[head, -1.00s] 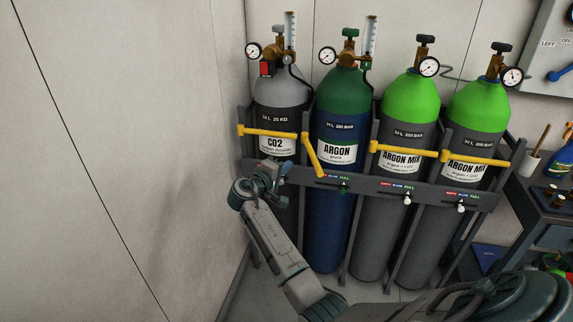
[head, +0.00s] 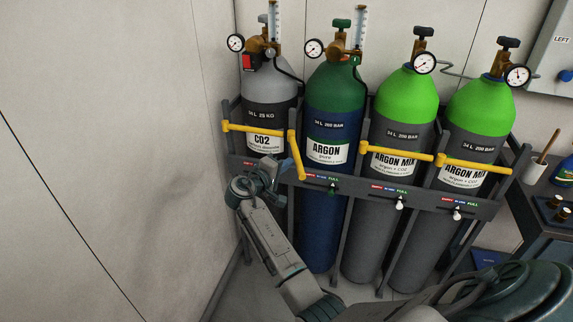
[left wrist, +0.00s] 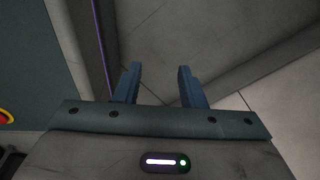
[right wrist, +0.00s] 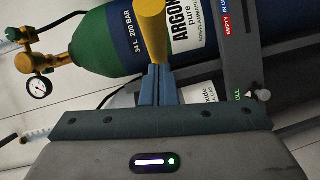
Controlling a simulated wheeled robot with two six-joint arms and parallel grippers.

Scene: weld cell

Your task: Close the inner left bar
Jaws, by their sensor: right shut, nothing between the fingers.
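The inner left bar (head: 297,157) is yellow and hangs down at a slant from the post between the CO2 cylinder and the dark green ARGON cylinder (head: 330,115). It does not cross the ARGON cylinder's front. My right gripper (head: 283,170) is shut and empty, just left of the bar's lower part. In the right wrist view the bar (right wrist: 153,30) stands right beyond the shut fingertips (right wrist: 157,68); I cannot tell whether they touch. My left gripper (left wrist: 160,70) is open and empty, facing a grey surface and pale floor; it is not in the head view.
The other yellow bars lie across the CO2 cylinder (head: 270,92) and the two light green ARGON MIX cylinders (head: 405,100). The grey rack rail (head: 400,190) runs below them. A wall (head: 110,120) is at left. A dark cart (head: 550,235) is at right.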

